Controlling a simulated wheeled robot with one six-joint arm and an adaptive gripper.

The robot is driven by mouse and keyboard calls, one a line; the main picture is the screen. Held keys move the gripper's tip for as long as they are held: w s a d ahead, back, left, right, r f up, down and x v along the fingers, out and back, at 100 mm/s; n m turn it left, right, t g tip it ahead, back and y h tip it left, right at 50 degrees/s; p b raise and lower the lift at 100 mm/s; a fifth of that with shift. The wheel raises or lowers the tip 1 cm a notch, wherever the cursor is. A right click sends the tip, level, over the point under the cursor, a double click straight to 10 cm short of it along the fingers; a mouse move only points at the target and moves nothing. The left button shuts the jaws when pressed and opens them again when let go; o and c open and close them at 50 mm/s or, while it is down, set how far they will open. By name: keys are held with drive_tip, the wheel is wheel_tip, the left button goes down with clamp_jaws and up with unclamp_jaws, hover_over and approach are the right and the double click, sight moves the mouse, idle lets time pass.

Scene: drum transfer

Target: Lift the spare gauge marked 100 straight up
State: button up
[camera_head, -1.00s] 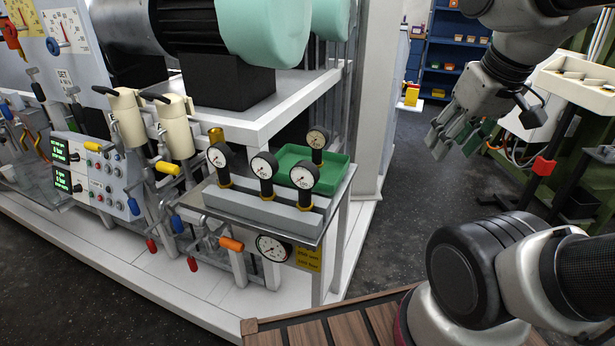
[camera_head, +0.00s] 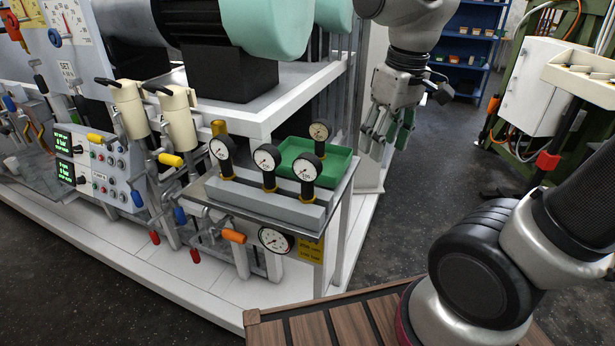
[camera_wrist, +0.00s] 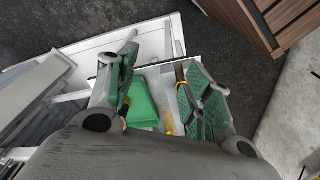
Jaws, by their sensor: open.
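Three round white-faced gauges with black rims, a left gauge (camera_head: 222,148), a middle gauge (camera_head: 267,157) and a right gauge (camera_head: 307,167), stand upright in a row on a grey block (camera_head: 245,195). Their printing is too small for me to tell which is marked 100. A fourth gauge (camera_head: 320,131) stands at the green tray (camera_head: 337,165) behind them. My gripper (camera_head: 386,132) is open and empty, pointing down, to the right of the gauges and apart from them. In the wrist view the green tray (camera_wrist: 145,103) shows between its fingers; the gauges are mostly hidden there.
The block and tray sit on a metal shelf (camera_head: 265,220) at the machine's corner. Another gauge (camera_head: 275,240) is mounted below the shelf edge. Levers and cream cylinders (camera_head: 130,112) stand to the left. A white post stands behind my gripper. Open floor lies to the right.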

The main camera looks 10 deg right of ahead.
sight(307, 170)
drive_tip(key=w+a+f+n, duration=0.1)
drive_tip(key=a, duration=0.2)
drive_tip(key=w+a+f+n+g, duration=0.1)
drive_tip(key=w+a, duration=0.1)
drive_tip(key=a, duration=0.2)
drive_tip(key=w+a+f+n, duration=0.1)
drive_tip(key=w+a+n, duration=0.1)
drive_tip(key=a, duration=0.2)
drive_tip(key=shift+a+f+g+h, duration=0.1)
drive_tip(key=shift+g+h, duration=0.2)
drive_tip(key=shift+h, duration=0.1)
drive_tip(key=w+a, duration=0.1)
drive_tip(key=w+a+r+n, duration=0.1)
drive_tip(key=shift+w+a, duration=0.2)
drive_tip(key=shift+w, duration=0.2)
drive_tip(key=shift+s+d+f+n, duration=0.1)
drive_tip(key=shift+s+f+n, duration=0.1)
drive_tip(key=shift+f+n, duration=0.1)
wheel_tip(307, 170, down, 7)
drive_tip(key=shift+d+f, duration=0.1)
clamp_jaws()
